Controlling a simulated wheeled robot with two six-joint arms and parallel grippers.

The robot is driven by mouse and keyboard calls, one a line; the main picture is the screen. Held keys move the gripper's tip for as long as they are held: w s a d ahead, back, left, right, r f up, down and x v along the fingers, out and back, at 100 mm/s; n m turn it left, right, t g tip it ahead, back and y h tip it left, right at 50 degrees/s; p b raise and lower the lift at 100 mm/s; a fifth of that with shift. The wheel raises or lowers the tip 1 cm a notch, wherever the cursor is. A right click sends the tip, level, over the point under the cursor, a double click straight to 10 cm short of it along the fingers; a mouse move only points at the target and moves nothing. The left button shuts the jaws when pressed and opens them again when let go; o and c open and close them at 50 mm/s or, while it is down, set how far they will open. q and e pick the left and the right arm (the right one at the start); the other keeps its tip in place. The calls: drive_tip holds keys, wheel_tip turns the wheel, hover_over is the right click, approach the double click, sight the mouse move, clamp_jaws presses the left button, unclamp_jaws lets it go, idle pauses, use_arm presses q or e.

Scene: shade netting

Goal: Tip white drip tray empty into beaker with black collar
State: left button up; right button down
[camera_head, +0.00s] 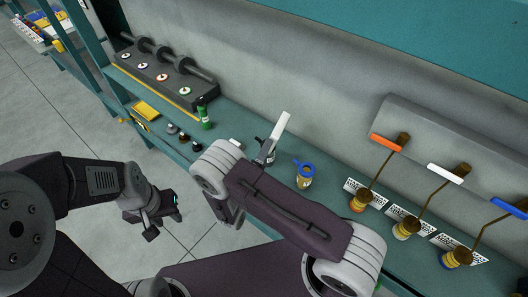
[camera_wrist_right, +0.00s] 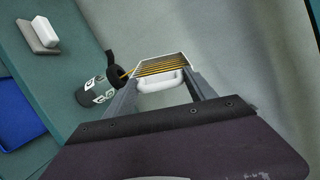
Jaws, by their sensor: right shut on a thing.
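The white drip tray (camera_wrist_right: 181,60) is tilted steeply in the right wrist view, with amber streaks across its inside. Its lower corner is at the mouth of the beaker with the black collar (camera_wrist_right: 94,92), and a thin amber line runs between them. My right gripper (camera_wrist_right: 162,84) is shut on the tray's white handle. In the head view the tray (camera_head: 281,126) shows as a white slab above and right of the beaker (camera_head: 266,154); my right arm hides most of that gripper. How full the beaker is cannot be seen. My left gripper (camera_head: 163,218) looks open and empty, off the bench's front edge.
A beaker with a blue collar (camera_head: 304,176) stands right of the black-collared one. A small white block (camera_head: 236,144) and a green bottle (camera_head: 205,117) are to the left. Handled tools with orange (camera_head: 386,142), white (camera_head: 445,173) and blue grips stand at right. The wall is close behind.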

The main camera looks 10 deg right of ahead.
drive_tip(key=shift+w+a+r+n+p, duration=0.2)
drive_tip(key=shift+a+n, duration=0.1)
drive_tip(key=shift+n, duration=0.55)
drive_tip(key=shift+w+a+r+n+p, duration=0.1)
drive_tip(key=shift+w+a+n+p, duration=0.15)
drive_tip(key=shift+n, duration=0.6)
drive_tip(key=shift+w+a+n, duration=0.3)
drive_tip(key=shift+a+n, duration=0.15)
drive_tip(key=shift+n, duration=0.55)
idle(4.4)
